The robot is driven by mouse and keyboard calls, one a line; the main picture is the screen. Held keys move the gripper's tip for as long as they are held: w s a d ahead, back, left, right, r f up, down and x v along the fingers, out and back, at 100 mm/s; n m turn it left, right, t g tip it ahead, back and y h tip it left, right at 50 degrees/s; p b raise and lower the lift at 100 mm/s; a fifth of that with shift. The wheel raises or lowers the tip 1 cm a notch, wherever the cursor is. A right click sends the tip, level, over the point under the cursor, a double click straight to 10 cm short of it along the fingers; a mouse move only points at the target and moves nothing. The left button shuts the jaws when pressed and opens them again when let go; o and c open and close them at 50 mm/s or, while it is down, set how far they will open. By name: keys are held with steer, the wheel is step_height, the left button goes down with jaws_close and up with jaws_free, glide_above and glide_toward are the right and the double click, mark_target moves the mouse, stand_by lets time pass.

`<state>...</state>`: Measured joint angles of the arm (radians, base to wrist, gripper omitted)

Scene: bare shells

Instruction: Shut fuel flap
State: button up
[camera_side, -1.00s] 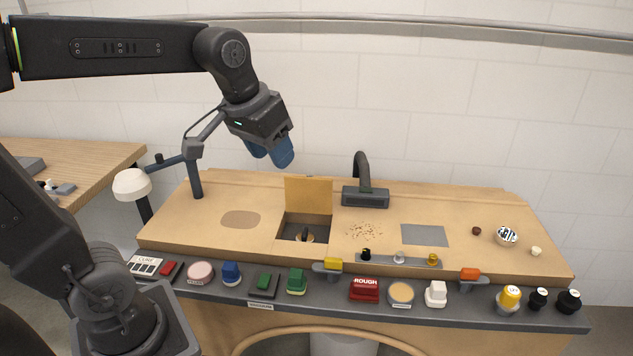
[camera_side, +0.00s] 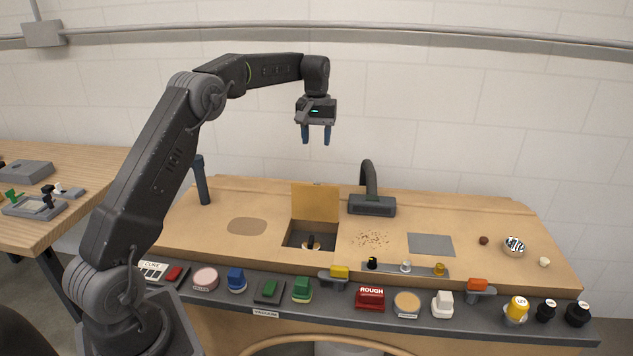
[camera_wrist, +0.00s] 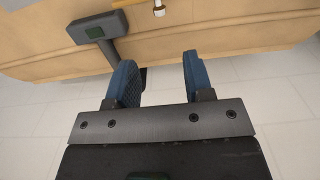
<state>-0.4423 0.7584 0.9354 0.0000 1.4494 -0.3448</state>
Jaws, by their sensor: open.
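The fuel flap (camera_side: 315,202) looks to be the tan hinged lid standing upright at the back edge of a square recess (camera_side: 297,239) in the bench top. The recess is open, with a dark upright piece on a light round base (camera_side: 311,243) inside. My gripper (camera_side: 316,139) points down above and behind the flap, with clear air between them. Its two blue fingers are apart and empty, as the wrist view also shows (camera_wrist: 159,64). I cannot make out the flap in the wrist view.
A dark hooked nozzle (camera_side: 371,205) stands right of the flap and shows in the wrist view (camera_wrist: 97,31). Brown crumbs (camera_side: 371,239) and a grey patch (camera_side: 431,244) lie to the right. Buttons and knobs, including a red block (camera_side: 370,298), line the front ledge.

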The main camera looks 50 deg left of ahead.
glide_toward(316, 201)
steer(key=a+f, duration=0.1)
steer(key=w+f, duration=0.1)
steer(key=f, duration=0.1)
steer(key=w+a+f, duration=0.1)
steer(key=f, duration=0.1)
steer(key=shift+a+f, duration=0.25)
steer(key=shift+a, duration=0.05)
jaws_close()
stand_by(0.3)
